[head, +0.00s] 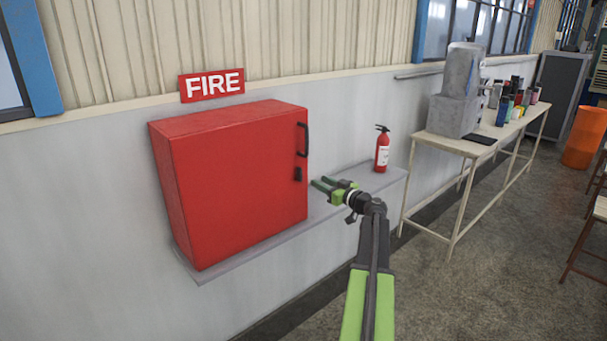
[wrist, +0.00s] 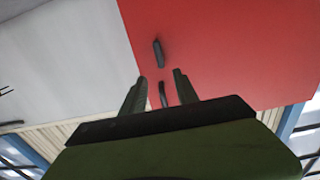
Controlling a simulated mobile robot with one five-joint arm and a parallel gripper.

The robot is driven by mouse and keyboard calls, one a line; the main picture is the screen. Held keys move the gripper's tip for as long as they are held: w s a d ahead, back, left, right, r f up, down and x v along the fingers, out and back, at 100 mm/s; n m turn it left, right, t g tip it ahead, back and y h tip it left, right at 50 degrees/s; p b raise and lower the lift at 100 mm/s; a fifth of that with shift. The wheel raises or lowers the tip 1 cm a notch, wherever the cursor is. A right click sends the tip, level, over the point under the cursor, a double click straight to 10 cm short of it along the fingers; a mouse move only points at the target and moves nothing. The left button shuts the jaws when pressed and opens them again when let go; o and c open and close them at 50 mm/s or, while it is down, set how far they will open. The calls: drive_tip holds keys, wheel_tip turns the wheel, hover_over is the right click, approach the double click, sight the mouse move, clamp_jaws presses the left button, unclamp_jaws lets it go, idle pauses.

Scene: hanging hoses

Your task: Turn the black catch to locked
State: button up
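The black catch (head: 298,174) is a small dark piece near the right edge of the red cabinet's door (head: 240,185), below a black handle (head: 303,139). It looks about upright; its lock state cannot be read. My gripper (head: 320,183) is just right of the catch in the head view, its green fingers pointing toward the cabinet, apart and empty. In the wrist view, which looks upside down, the catch (wrist: 158,53) lies beyond the two spread fingertips (wrist: 160,76). The handle (wrist: 163,95) shows between the fingers. No contact with the catch is visible.
The cabinet sits on a grey ledge (head: 355,185) along the wall, under a FIRE sign (head: 211,85). A red extinguisher (head: 382,150) stands on the ledge to the right. A table (head: 455,144) with cans is further right. The floor beside it is open.

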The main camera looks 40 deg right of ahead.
sight(302, 172)
drive_tip(key=w, duration=1)
drive_tip(key=shift+w+d, duration=0.4)
